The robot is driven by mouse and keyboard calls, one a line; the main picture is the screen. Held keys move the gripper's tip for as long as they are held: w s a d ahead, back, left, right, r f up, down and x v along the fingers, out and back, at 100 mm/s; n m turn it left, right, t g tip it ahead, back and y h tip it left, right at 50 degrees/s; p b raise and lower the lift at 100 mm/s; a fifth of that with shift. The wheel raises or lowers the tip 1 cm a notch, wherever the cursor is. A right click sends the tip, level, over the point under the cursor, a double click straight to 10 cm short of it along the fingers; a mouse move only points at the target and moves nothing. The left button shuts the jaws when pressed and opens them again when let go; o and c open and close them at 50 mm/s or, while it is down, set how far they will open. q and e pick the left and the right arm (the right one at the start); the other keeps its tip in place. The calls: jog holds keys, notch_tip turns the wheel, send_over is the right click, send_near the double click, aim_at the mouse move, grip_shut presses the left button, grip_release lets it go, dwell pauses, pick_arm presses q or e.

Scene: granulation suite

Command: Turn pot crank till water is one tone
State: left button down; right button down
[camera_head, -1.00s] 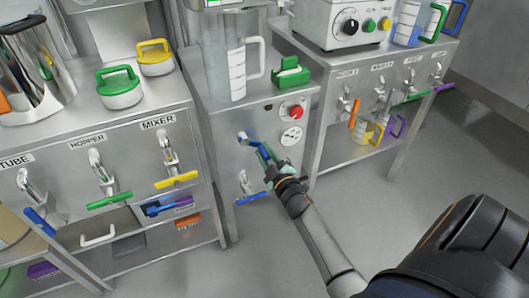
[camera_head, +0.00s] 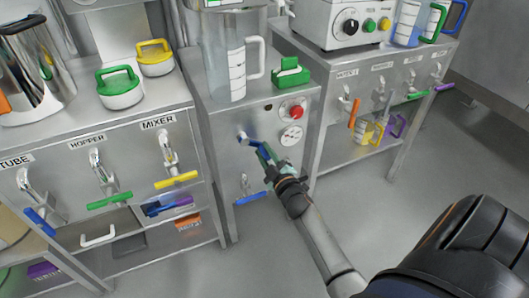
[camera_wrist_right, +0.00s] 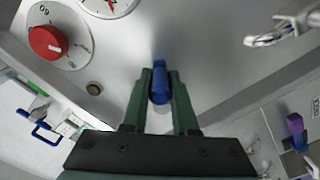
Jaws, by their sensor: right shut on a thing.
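The clear pot (camera_head: 222,72) with a white measuring scale and handle stands on top of the middle steel cabinet. Its contents look greyish, and I cannot tell any separate tones. The blue crank (camera_head: 246,139) sticks out of the cabinet front below the pot. My right gripper (camera_head: 266,156) is at the crank's outer end. In the right wrist view, the green fingers of this gripper (camera_wrist_right: 160,92) are closed around the crank's blue grip (camera_wrist_right: 160,84). The fingers hide part of the grip in the head view. My left gripper is out of view.
A red knob (camera_head: 296,112) and a round gauge (camera_head: 291,136) sit right of the crank. A tap with a blue lever (camera_head: 251,198) is below it. A green box (camera_head: 290,73) is beside the pot. Taps line the left bench. The floor ahead is open.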

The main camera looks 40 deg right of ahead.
dwell(0.3)
